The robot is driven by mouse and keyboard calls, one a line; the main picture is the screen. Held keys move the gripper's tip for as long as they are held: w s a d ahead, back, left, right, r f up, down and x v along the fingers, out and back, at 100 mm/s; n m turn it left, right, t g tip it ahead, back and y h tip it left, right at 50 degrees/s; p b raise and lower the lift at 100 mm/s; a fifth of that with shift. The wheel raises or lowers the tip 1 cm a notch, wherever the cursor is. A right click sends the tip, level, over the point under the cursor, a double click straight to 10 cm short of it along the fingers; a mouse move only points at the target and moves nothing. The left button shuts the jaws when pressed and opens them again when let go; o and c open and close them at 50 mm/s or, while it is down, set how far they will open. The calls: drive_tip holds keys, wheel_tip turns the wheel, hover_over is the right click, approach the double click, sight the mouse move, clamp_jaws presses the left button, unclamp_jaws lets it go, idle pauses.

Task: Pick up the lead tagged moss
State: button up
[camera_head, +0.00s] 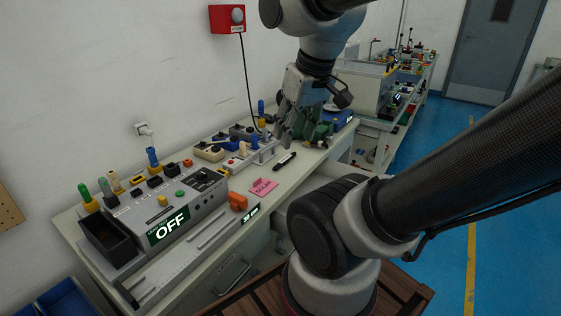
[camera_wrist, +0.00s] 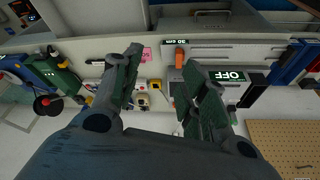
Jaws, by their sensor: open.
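No tag reading moss is legible in either view, so I cannot tell which lead it is. Several leads with coloured grips stand along the back of the grey test unit (camera_head: 185,208). Among them are a green one (camera_head: 84,192), a yellow one (camera_head: 116,181) and a blue one (camera_head: 152,157). My gripper (camera_head: 283,136) points down over the far part of the bench. Its fingers are spread and empty in the wrist view (camera_wrist: 162,60). Dark green objects (camera_head: 318,133) lie just right of it, partly hidden.
The unit's display (camera_head: 168,226) reads OFF. A black bin (camera_head: 108,238) stands at its left end. A pink note (camera_head: 263,186), a black marker (camera_head: 286,160) and an orange block (camera_head: 238,201) lie near the bench's front. A red wall box (camera_head: 227,18) hangs behind.

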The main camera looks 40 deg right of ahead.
drive_tip(key=f, duration=0.1)
drive_tip(key=m+g, duration=0.5)
drive_tip(key=m, duration=0.5)
hover_over(285, 158)
drive_tip(key=s+a, duration=0.2)
drive_tip(key=s, duration=0.4)
drive_tip(key=shift+y, duration=0.4)
drive_tip(key=f, duration=2)
drive_tip(key=shift+a+f, duration=0.15)
drive_tip(key=shift+a, duration=0.05)
drive_tip(key=w, duration=0.1)
drive_tip(key=w+d, duration=0.1)
drive_tip(key=w+m, duration=0.1)
drive_tip(key=shift+d+f, duration=0.25)
drive_tip(key=shift+f, duration=0.15)
drive_tip(key=shift+w+d+r+m+t+h, duration=0.15)
drive_tip(key=shift+w+d+r+m+t, duration=0.15)
drive_tip(key=shift+w, duration=0.35)
drive_tip(key=shift+w+d+r+m+t+h, duration=0.2)
drive_tip(key=shift+w+r+m, duration=0.2)
drive_tip(key=shift+w, duration=0.2)
drive_tip(key=shift+w+d+r+m, duration=0.15)
drive_tip(key=shift+r+m, duration=0.1)
drive_tip(key=shift+m, duration=0.25)
drive_tip(key=shift+f+m, duration=0.3)
drive_tip(key=shift+f, duration=0.15)
drive_tip(key=f, duration=0.7)
drive_tip(key=shift+a, duration=0.3)
clamp_jaws()
